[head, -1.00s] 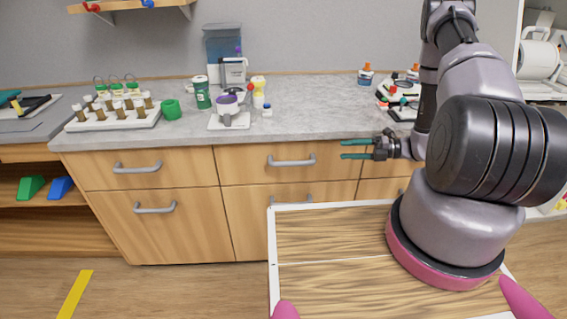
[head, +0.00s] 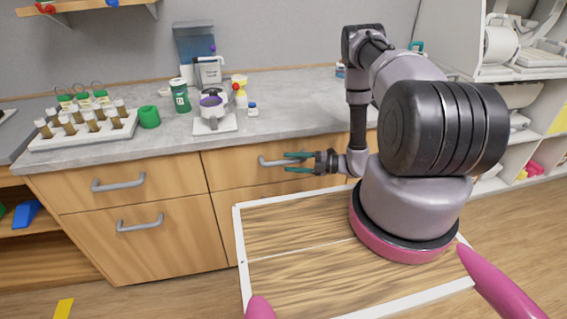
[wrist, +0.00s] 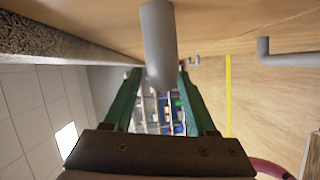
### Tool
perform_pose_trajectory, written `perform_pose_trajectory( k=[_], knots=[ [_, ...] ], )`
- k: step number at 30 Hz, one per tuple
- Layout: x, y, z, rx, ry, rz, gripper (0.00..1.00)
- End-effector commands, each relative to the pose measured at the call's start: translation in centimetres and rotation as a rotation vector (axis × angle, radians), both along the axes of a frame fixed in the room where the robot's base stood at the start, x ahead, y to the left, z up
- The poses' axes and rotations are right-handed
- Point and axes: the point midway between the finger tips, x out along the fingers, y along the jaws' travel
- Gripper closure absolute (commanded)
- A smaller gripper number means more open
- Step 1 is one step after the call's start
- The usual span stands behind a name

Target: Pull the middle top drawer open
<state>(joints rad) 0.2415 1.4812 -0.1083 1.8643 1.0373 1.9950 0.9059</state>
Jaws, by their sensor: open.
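The middle top drawer (head: 235,178) is a shut light-wood front under the grey counter. Its grey bar handle (head: 270,162) runs level across the front. My gripper (head: 286,162) has green fingers, points left, and is open with nothing held. In the head view its fingers overlap the right part of the handle, one above and one below. In the wrist view the handle (wrist: 158,45) comes in from the top, between the two fingers of my gripper (wrist: 158,80). I cannot tell whether the fingers touch it. The handle's right end is hidden behind my gripper.
The grey counter (head: 290,110) holds a tube rack (head: 85,130), a green jar (head: 180,96) and a white device (head: 213,112). Left drawers (head: 130,195) have similar handles. Another grey handle (wrist: 290,58) shows at right in the wrist view. White shelves (head: 520,125) stand at the right.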

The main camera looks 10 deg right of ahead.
Motion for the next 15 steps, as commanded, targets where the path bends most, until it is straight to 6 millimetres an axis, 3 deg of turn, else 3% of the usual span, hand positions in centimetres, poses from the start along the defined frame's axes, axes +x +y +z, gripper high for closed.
perform_pose_trajectory(
  k=[6, 15],
  knots=[
    [1.0, 2.4, -0.2, 0.0, 0.0, 0.001, 0.43],
    [1.2, 2.8, -0.2, 0.0, 0.0, 0.0, 0.43]
  ],
)
